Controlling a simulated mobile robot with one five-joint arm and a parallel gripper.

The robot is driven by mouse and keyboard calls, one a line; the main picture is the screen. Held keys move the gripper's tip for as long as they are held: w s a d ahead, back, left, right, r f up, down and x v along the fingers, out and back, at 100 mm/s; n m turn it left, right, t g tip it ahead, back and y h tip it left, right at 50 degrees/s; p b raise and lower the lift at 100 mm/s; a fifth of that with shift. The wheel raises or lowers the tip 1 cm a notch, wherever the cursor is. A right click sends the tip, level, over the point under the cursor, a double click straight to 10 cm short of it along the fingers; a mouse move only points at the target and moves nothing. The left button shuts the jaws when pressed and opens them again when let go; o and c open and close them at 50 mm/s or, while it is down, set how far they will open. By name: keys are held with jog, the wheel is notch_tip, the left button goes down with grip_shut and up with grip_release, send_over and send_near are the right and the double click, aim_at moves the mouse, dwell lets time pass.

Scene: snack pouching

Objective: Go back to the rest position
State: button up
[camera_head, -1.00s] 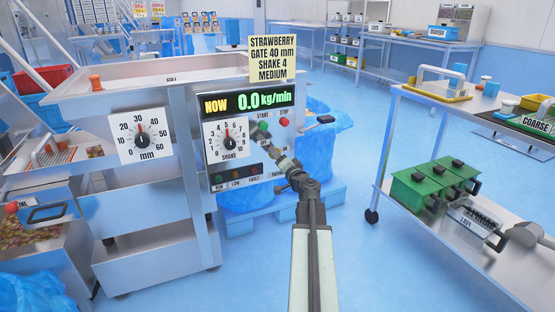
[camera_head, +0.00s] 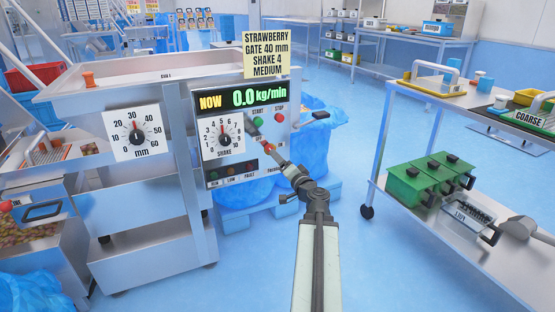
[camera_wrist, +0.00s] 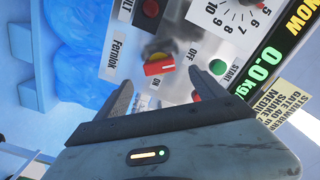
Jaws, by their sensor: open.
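My gripper (camera_head: 254,130) is in front of the control panel (camera_head: 209,172), its jaws open and empty. The wrist view shows both fingers (camera_wrist: 163,92) spread apart, with the red switch on a yellow base (camera_wrist: 160,65) in view beyond the gap. The switch lies near the OFF and ON labels. The green START button (camera_wrist: 217,67) is just beyond the right finger. I cannot tell whether a finger touches the panel. In the head view my arm reaches forward from the bottom edge. The display (camera_head: 243,99) reads 0.0 kg/min.
A sign (camera_head: 264,54) reading strawberry, gate 40 mm, shake 4, medium stands above the panel. A gate dial (camera_head: 137,133) is to the left. A cart (camera_head: 387,120) with green boxes (camera_head: 408,186) stands right. Blue floor (camera_head: 350,130) is open between.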

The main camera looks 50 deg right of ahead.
dwell(0.4)
jog(key=w+a+r+n+t+y+p, duration=0.1)
jog(key=w+a+n+y, duration=0.1)
jog(key=w+a, duration=0.5)
jog(key=w+a+r+n+y+p, duration=0.1)
jog(key=w+a+y+p, duration=0.15)
jog(key=w+a, duration=0.45)
jog(key=w+a+f+n+g+y+p, duration=0.1)
jog(key=w+a+n+y, duration=0.15)
jog(key=a, duration=0.85)
jog(key=w+a+n+g+y, duration=0.15)
jog(key=a+n+y, duration=0.25)
jog(key=a, duration=0.8)
jog(key=s+a+f+n+g+y+p, duration=0.1)
jog(key=a+f+n+g, duration=0.2)
jog(key=a, duration=0.6)
jog(key=s+a+f+n+g+y+p, duration=0.1)
jog(key=a+f+n+g+y, duration=0.15)
jog(key=a, duration=0.75)
jog(key=s+a+f+n+g+h+p, duration=0.1)
jog(key=s+a+f+n+g+h, duration=0.35)
jog(key=s+f, duration=0.45)
jog(key=s+d+f+m+g+h, duration=0.3)
jog(key=s+d+m+g, duration=0.15)
jog(key=s+d, duration=0.3)
notch_tip(320, 180, up, 38)
jog(key=p, duration=3.8)
jog(key=shift+d+g, duration=0.2)
jog(key=shift+g, duration=0.1)
